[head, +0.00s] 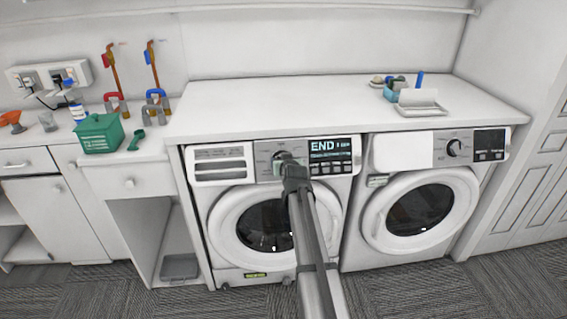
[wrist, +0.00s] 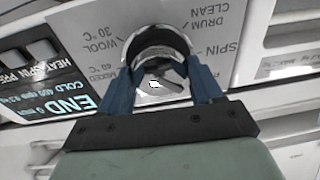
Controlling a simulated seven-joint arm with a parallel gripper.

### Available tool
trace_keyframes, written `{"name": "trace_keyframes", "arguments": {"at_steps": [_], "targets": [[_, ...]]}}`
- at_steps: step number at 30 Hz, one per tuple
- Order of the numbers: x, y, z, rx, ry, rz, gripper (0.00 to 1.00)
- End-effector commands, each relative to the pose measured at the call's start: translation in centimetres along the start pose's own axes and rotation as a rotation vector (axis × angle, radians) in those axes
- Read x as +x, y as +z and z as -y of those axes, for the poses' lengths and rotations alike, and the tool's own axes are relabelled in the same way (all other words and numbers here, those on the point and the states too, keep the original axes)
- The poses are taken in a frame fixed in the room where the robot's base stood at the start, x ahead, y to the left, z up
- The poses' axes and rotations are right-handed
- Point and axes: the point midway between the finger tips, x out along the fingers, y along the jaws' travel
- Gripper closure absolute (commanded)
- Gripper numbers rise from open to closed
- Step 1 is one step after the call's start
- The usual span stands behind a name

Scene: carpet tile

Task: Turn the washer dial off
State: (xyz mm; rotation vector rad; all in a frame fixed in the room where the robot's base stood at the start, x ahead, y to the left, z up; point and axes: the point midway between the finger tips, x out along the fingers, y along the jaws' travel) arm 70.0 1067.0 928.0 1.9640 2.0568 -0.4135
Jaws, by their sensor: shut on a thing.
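The left washer (head: 222,222) has a dial (head: 280,155) in the middle of its control panel, mostly hidden by my gripper in the head view. In the wrist view the round silver dial (wrist: 160,42) shows between printed labels such as DRUM CLEAN and WOOL 30°C. My gripper (wrist: 162,70) has its two blue fingers on either side of the dial, shut on it. The lit display (wrist: 72,95) beside it reads END; it also shows in the head view (head: 331,155).
A second washer (head: 468,190) with its own dial (head: 455,147) stands to the right. The white countertop (head: 300,95) overhangs both machines. A green box (head: 100,133) sits on the left counter, and a small tray (head: 422,108) lies at the right.

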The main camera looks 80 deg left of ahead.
Motion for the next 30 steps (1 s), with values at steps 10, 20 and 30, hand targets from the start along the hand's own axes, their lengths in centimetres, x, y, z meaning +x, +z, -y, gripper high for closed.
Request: {"name": "trace_keyframes", "arguments": {"at_steps": [10,20,30], "targets": [[-0.01,0.0,-0.01,0.003,0.0,0.0,0.66],[-0.02,0.01,0.0,0.117,0.009,-0.006,0.66],[-0.02,0.05,0.02,0.393,0.031,-0.018,0.66]]}}
